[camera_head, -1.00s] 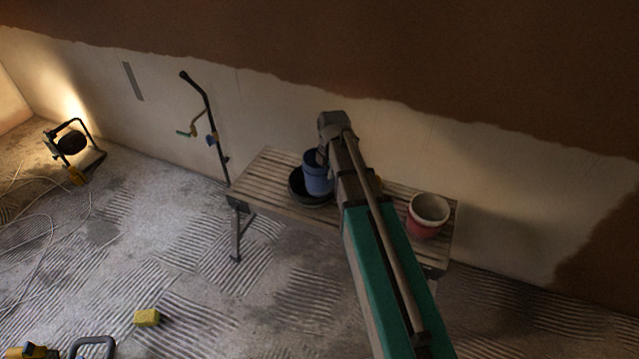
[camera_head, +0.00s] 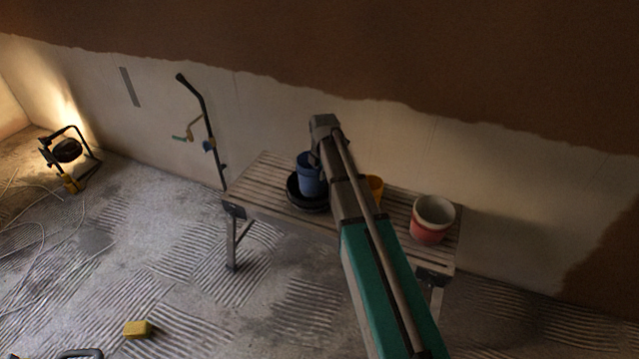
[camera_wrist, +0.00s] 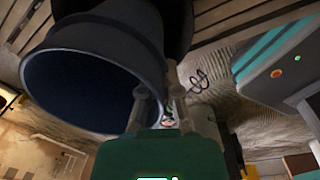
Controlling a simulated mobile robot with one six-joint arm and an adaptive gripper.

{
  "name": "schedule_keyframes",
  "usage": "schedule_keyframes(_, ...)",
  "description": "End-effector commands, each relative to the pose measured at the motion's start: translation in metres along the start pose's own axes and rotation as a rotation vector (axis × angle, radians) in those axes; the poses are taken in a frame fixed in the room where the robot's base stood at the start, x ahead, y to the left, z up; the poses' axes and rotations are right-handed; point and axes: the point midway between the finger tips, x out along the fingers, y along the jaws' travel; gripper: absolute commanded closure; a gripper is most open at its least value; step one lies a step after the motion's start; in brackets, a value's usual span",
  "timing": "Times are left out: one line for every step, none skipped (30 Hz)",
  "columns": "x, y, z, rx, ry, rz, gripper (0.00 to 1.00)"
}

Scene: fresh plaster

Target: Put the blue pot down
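The blue pot (camera_head: 308,181) is upright over a black round tub (camera_head: 294,198) on the slatted bench. I cannot tell whether the pot rests in the tub or hangs just above it. My gripper (camera_head: 314,160) is at the pot's rim, partly hidden by my arm. In the wrist view, the blue pot (camera_wrist: 85,85) fills the left with its dark mouth facing the camera. The fingers of my gripper (camera_wrist: 157,97) straddle its wall at the rim, one on the inner side, one outside, and look shut on it.
The slatted bench (camera_head: 262,176) stands against the part-plastered wall. A yellow block (camera_head: 138,329) and a work lamp (camera_head: 68,152) are on the floor.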

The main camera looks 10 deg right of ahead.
Motion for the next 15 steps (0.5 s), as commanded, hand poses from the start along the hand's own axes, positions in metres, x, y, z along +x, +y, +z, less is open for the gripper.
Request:
schedule_keyframes(0.0,0.0,0.0,0.0,0.0,0.0,1.0)
schedule_keyframes(0.0,0.0,0.0,0.0,0.0,0.0,1.0)
schedule_keyframes(0.0,0.0,0.0,0.0,0.0,0.0,1.0)
schedule_keyframes(0.0,0.0,0.0,0.0,0.0,0.0,1.0)
schedule_keyframes(0.0,0.0,0.0,0.0,0.0,0.0,1.0)
schedule_keyframes(0.001,0.001,0.0,-0.001,0.0,0.0,1.0)
schedule_keyframes(0.002,0.001,0.0,-0.001,0.0,0.0,1.0)
schedule_keyframes(0.004,0.002,0.001,-0.001,0.0,0.0,1.0)
schedule_keyframes(0.006,0.004,0.001,-0.001,0.0,0.0,1.0)
schedule_keyframes(0.008,0.005,0.002,-0.001,0.0,0.0,1.0)
schedule_keyframes(0.01,0.006,0.002,-0.001,0.0,0.0,1.0)
schedule_keyframes(0.014,0.008,0.003,-0.001,0.0,0.0,1.0)
schedule_keyframes(0.016,0.008,0.003,-0.001,0.0,0.0,1.0)
schedule_keyframes(0.019,0.007,0.003,-0.001,0.0,0.0,1.0)
schedule_keyframes(0.023,0.006,0.003,-0.001,0.0,0.0,1.0)
